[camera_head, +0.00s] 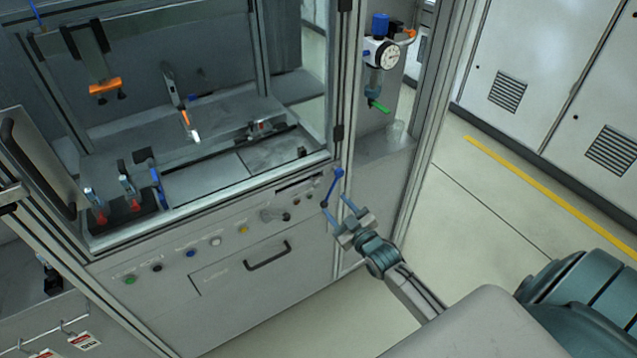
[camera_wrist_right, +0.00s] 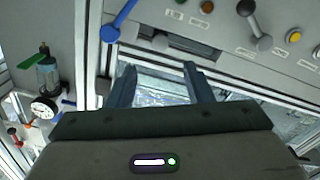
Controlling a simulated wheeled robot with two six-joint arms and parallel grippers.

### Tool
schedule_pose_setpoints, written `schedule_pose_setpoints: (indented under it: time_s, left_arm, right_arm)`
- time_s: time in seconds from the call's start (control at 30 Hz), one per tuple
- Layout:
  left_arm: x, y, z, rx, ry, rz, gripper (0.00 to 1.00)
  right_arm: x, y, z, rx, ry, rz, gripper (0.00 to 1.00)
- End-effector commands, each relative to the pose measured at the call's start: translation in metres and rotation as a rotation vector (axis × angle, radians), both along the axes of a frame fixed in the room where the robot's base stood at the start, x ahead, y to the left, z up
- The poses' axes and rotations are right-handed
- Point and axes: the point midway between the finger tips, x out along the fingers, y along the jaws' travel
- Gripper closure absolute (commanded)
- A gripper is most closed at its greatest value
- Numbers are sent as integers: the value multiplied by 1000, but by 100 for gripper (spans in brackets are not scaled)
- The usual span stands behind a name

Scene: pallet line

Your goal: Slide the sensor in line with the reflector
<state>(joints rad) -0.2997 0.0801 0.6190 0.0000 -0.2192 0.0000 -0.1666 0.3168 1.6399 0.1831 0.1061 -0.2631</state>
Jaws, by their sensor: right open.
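My right gripper (camera_head: 338,206) is in front of the cabinet's front panel, close to its right edge. Its two fingers also show in the right wrist view (camera_wrist_right: 159,70); they are apart with nothing between them. I cannot tell for sure which parts are the sensor and the reflector. Inside the cabinet, an orange piece (camera_head: 104,86) hangs on a bracket at the upper left. A small orange-and-white piece (camera_head: 190,127) sits on a slanted arm near the middle. The right gripper is apart from both, outside the cabinet. My left gripper is not in view.
A blue lever (camera_head: 333,187) is beside the right gripper's fingers. The front panel has buttons, a dark knob (camera_head: 275,215) and a drawer handle (camera_head: 267,256). A gauge (camera_head: 382,53) is at the upper right. Open floor (camera_head: 480,215) lies right of the cabinet.

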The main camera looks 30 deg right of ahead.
Motion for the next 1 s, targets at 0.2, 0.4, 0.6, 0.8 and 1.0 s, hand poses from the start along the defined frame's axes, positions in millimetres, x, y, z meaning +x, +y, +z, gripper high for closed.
schedule_pose_setpoints:
  time_s: [0.2, 0.4, 0.6, 0.8, 1.0]
  left_arm:
    - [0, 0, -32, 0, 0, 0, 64]
    - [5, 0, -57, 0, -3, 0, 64]
    - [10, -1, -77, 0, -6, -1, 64]
    - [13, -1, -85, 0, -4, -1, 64]
    - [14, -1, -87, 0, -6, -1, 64]
  right_arm:
    - [25, 1, -7, 1, -3, -1, 53]
    - [41, 1, -9, 2, -1, -3, 53]
    - [65, 2, -6, 5, 0, -3, 53]
    - [92, 3, -4, 4, 3, -2, 53]
    - [103, 3, -3, 2, 4, -2, 53]
